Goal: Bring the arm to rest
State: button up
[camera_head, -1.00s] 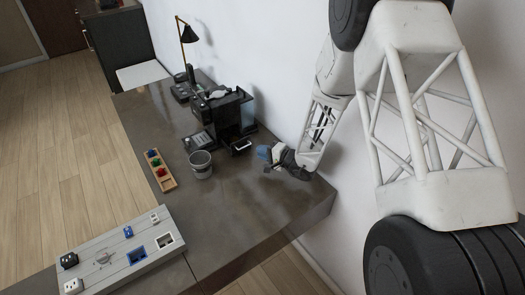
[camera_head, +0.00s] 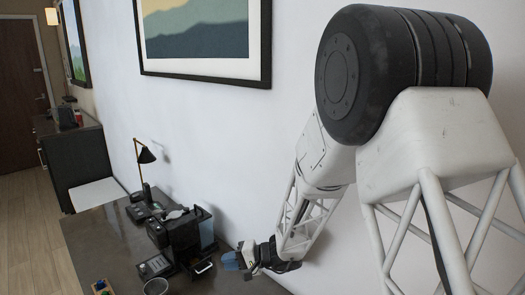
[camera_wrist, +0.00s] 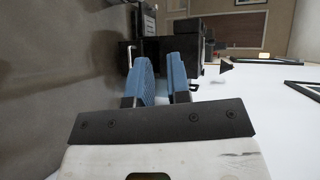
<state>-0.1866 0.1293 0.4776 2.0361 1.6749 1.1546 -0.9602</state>
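My arm runs down the right side of the head view. My gripper (camera_head: 234,260), with blue fingers, is over the near right part of the dark vanity counter (camera_head: 88,240), close to the white wall. It is to the right of the black coffee machine (camera_head: 186,236) and apart from it. In the wrist view the two blue fingers of my gripper (camera_wrist: 163,70) stand apart with an empty gap between them. The black machine (camera_wrist: 182,45) shows beyond the fingertips.
A metal cup (camera_head: 156,287) and part of a wooden tray (camera_head: 102,287) show at the bottom edge. A black lamp (camera_head: 146,156) and a phone (camera_head: 147,211) stand farther back. A dark cabinet (camera_head: 75,158) is beyond the counter. A framed picture (camera_head: 205,73) hangs on the wall.

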jog(key=s+d+r+h, duration=0.5)
jog(key=s+d+r, duration=0.2)
jog(key=s+d, duration=0.2)
jog(key=s+d+r+n+h, duration=0.1)
jog(key=s+d+r+h, duration=0.3)
jog(key=s+d+r, duration=0.3)
jog(key=s+d+r+n+t+h, duration=0.1)
jog(key=s+d+r+h, duration=0.4)
jog(key=s+d, duration=0.7)
jog(key=s+r, duration=0.2)
jog(key=s, duration=0.3)
jog(key=shift+d+h, duration=0.3)
